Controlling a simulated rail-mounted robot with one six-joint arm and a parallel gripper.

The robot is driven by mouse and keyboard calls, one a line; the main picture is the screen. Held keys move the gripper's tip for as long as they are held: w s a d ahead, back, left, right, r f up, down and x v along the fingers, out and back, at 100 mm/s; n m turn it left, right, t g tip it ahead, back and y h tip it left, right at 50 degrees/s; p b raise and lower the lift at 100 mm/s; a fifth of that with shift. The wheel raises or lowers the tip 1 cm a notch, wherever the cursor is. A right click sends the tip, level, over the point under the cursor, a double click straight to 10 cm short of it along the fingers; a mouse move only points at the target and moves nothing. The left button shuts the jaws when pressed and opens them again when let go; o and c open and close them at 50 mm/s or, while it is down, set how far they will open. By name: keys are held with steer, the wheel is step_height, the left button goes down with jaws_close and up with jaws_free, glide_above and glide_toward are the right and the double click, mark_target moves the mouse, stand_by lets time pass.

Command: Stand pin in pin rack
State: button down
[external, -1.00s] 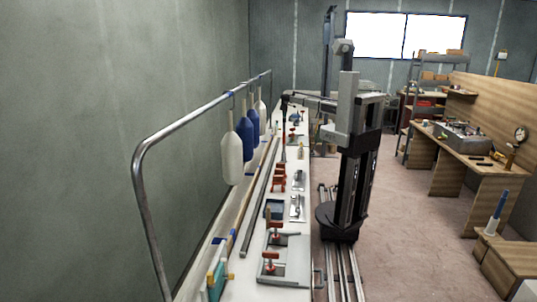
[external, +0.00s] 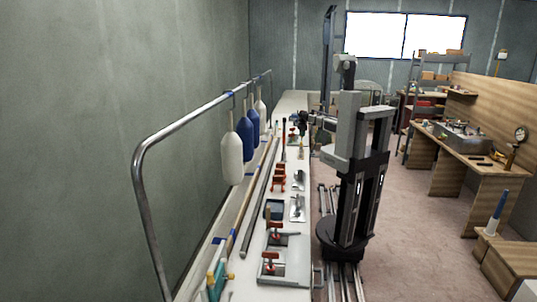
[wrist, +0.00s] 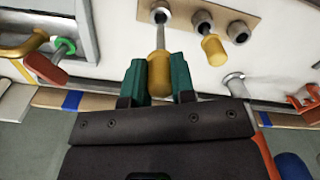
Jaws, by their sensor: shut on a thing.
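My gripper (wrist: 159,80) has its green fingers shut on a pin with a yellow handle (wrist: 159,68) in the wrist view. The pin's grey shank points up the picture to the leftmost socket of the pin rack (wrist: 183,8), a tan strip with metal sockets. I cannot tell whether the tip is inside that socket or just above it. A second yellow-handled pin (wrist: 212,46) stands at the middle socket. The right socket (wrist: 238,31) looks empty. In the external view my gripper (external: 303,120) is small, over the far part of the bench.
A metal cylinder (wrist: 234,82) stands on the white bench right of the gripper. A red part with a green ring (wrist: 52,60) is at left, and an orange-red part (wrist: 303,103) at right. Hanging fenders (external: 232,158) line the rail beside the bench.

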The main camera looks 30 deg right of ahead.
steer(key=shift+f+b, duration=2.85)
steer(key=shift+b, duration=0.05)
steer(key=c, duration=0.9)
jaws_free()
steer(key=shift+o, duration=0.2)
step_height(320, 180, up, 11)
steer(key=p, duration=1.1)
steer(key=shift+r, duration=0.1)
